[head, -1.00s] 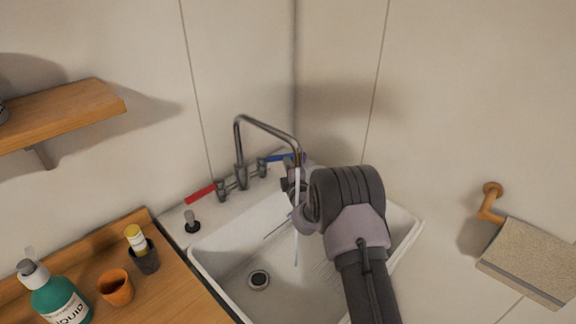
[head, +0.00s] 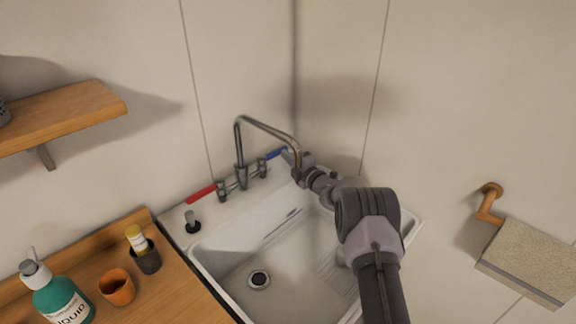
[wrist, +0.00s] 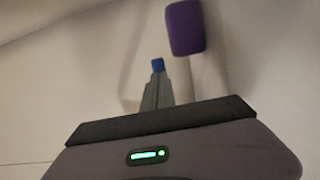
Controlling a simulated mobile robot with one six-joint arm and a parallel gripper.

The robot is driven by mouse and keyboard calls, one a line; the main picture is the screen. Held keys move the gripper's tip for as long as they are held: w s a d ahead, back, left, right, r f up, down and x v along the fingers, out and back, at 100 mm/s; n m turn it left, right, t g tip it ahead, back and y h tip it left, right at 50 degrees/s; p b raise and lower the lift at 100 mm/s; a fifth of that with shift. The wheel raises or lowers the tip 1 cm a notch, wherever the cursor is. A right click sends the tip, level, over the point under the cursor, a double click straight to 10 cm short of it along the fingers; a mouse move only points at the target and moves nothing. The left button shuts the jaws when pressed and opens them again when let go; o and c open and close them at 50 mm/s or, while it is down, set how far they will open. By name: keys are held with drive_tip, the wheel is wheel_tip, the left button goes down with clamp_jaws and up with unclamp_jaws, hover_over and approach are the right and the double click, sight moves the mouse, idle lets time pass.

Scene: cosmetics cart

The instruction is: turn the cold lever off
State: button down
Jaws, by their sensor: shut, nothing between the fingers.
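The blue cold lever (head: 275,154) is on the right of the tap (head: 240,176) at the back of the sink, slanting up to the right. The red lever (head: 201,194) is on the left. No water stream shows below the spout. My gripper (head: 288,158) is shut and empty, close to the blue lever's outer end; I cannot tell if they touch. In the wrist view my narrow shut fingers (wrist: 157,88) point up at a small blue patch. A purple block (wrist: 185,27) is beyond to the right; I cannot tell what it is.
The white sink basin (head: 235,262) lies below, with a dark drain. The wooden counter (head: 188,290) at left holds a teal pump bottle (head: 60,298), an orange cup (head: 117,288) and a dark cup (head: 147,260). Walls stand close behind; a towel (head: 530,260) hangs at right.

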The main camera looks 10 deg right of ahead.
drive_tip(key=shift+w, duration=0.25)
drive_tip(key=shift+r, duration=0.15)
idle(0.3)
